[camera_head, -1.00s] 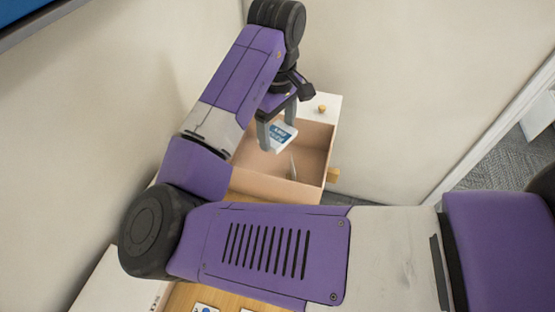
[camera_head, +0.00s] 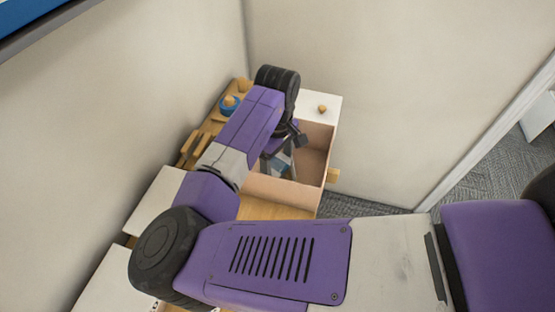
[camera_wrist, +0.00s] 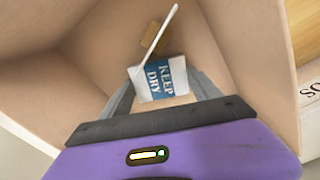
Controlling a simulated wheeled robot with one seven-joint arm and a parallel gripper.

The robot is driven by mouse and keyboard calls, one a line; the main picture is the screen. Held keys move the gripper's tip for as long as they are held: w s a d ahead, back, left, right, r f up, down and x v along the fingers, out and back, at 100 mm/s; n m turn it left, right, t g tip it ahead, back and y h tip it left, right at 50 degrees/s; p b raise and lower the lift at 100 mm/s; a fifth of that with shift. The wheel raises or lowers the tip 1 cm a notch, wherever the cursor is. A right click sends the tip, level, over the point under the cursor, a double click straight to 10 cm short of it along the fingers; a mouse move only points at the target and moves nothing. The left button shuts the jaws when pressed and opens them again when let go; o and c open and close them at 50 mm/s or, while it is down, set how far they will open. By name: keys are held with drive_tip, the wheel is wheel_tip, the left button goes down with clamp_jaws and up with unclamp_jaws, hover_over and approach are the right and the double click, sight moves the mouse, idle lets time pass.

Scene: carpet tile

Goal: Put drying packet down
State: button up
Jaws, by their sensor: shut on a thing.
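The drying packet (camera_wrist: 160,80) is a small white packet with a blue band reading "KEEP DRY". My gripper (camera_wrist: 163,92) is shut on it, with one grey finger at each side in the wrist view. In the head view my gripper (camera_head: 278,166) reaches down inside an open cardboard-coloured box (camera_head: 313,152), and the packet is mostly hidden by my arm. The wrist view shows the box walls around the packet. I cannot tell whether the packet touches the box floor.
A thin white piece (camera_wrist: 158,38) and a small tan block (camera_wrist: 154,38) are in the box beyond the packet. A white surface with a small wooden knob (camera_head: 322,109) lies behind the box. A blue round item (camera_head: 229,105) sits on a wooden tray at the left.

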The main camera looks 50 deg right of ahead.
sight(277, 164)
drive_tip(key=shift+f, duration=0.1)
drive_tip(key=o, duration=1.5)
wheel_tip(277, 164, up, 12)
drive_tip(key=shift+r+b, duration=0.15)
drive_tip(key=shift+b, duration=0.2)
